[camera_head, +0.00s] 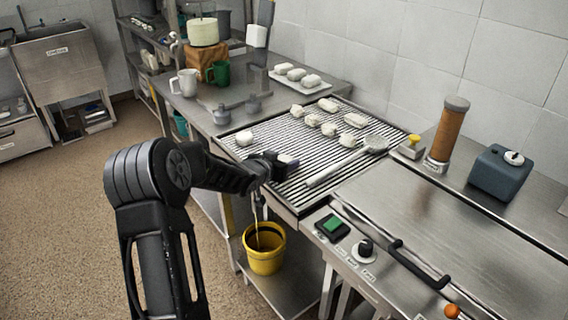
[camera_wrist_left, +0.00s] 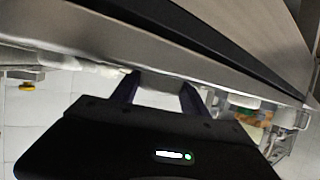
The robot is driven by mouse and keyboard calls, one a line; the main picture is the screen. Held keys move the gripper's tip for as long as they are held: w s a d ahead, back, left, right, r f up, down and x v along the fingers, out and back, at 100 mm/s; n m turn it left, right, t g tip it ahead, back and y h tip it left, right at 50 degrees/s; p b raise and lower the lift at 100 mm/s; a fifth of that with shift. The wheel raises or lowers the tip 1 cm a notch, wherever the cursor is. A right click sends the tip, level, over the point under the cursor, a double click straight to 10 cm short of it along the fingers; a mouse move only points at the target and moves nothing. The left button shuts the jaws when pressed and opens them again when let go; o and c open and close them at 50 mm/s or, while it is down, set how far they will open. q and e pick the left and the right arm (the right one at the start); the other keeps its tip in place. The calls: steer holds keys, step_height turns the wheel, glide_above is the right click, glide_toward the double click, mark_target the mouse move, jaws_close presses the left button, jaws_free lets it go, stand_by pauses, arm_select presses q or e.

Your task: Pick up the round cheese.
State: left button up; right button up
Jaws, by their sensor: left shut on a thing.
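My left gripper (camera_head: 288,161) reaches in over the front edge of the slatted draining rack (camera_head: 262,147). In the left wrist view its two dark fingers (camera_wrist_left: 160,93) are shut on a small pale thing (camera_wrist_left: 160,98). That thing is mostly hidden in the head view, so I cannot tell for sure that it is the round cheese. A rounded white cheese (camera_head: 244,138) sits at the rack's left side, beyond my gripper and apart from its fingertips. Several other white cheeses (camera_head: 329,129) lie farther back on the rack. My right gripper is not in view.
A long-handled metal tool (camera_head: 340,165) lies across the rack, right of my gripper. A yellow bucket (camera_head: 264,248) stands below the front edge. A white tray (camera_head: 300,80) with white pieces, mugs (camera_head: 185,82) and a brown cylinder (camera_head: 447,130) stand farther off.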

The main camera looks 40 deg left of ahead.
mark_target(284, 158)
arm_select(q)
steer(key=shift+c, duration=0.5)
steer(key=shift+r, duration=0.1)
steer(key=shift+r, duration=0.25)
step_height(284, 158, up, 9)
steer(key=p, duration=0.2)
steer(key=shift+r+p, duration=0.2)
steer(key=shift+p, duration=0.15)
